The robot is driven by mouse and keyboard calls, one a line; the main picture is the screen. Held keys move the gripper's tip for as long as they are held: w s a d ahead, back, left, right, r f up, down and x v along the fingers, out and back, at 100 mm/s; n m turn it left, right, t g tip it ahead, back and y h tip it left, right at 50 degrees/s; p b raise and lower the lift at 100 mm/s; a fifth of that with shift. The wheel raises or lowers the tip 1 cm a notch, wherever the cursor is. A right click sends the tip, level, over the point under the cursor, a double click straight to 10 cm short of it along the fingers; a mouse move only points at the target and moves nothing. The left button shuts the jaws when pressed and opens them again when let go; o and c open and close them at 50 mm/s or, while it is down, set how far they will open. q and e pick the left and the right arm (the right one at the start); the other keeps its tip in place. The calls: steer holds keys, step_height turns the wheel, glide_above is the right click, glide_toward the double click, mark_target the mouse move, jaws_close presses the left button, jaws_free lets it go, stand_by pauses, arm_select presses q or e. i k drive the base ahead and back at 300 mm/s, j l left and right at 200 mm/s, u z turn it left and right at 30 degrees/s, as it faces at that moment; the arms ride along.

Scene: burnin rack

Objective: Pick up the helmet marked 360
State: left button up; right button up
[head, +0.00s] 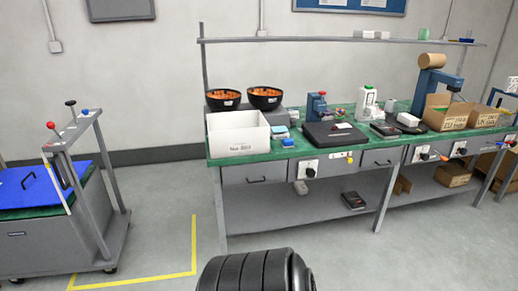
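Two black, bowl-shaped things with orange insides stand side by side at the left back of the workbench, open side up. They look like upturned helmets. The left helmet (223,104) and the right helmet (265,103) each carry a small white label. The print on the labels is too small to read, so I cannot tell which one is marked 360. They sit behind a white box, on or above a grey box. Neither of my grippers is in view.
The green-topped workbench (275,153) also holds a white box (238,138), a black case (333,135) and cardboard boxes (446,112). A grey cart (88,215) with a blue top stands at left. Yellow floor tape (194,245) and open floor lie between them.

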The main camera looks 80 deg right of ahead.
mark_target(219, 100)
steer(key=z, duration=2.6)
